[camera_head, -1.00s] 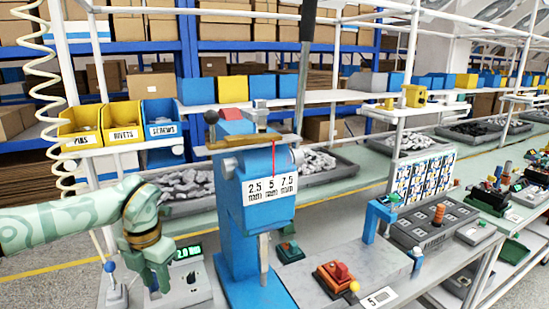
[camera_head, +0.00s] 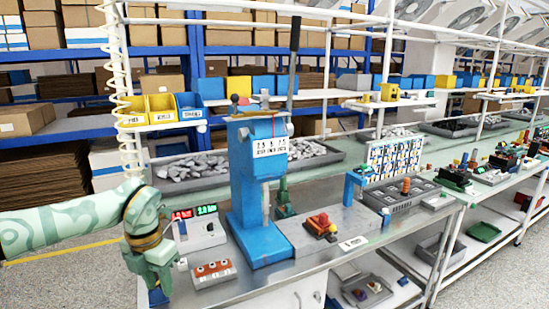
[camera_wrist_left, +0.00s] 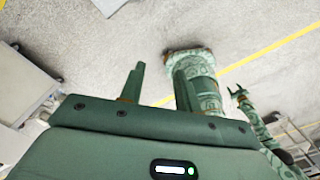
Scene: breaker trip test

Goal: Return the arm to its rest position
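My left arm (camera_head: 70,217) comes in from the left in the head view, roughly level, with its patterned pale green link. My left gripper (camera_head: 155,278) hangs pointing down at the bench's left front edge, beside the red-button box. In the left wrist view its two fingers (camera_wrist_left: 158,78) stand apart with nothing between them, over the floor. My right gripper (camera_wrist_left: 238,93) shows small at the right of the left wrist view, its two fingers apparently spread and empty. It is not recognisable in the head view.
A blue press (camera_head: 258,170) stands on the grey bench (camera_head: 300,262). A red-button box (camera_head: 213,272) and a meter box with lit displays (camera_head: 203,232) are near my left gripper. A breaker (camera_head: 320,224) lies right of the press. Grey floor (camera_head: 80,280) is clear at front left.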

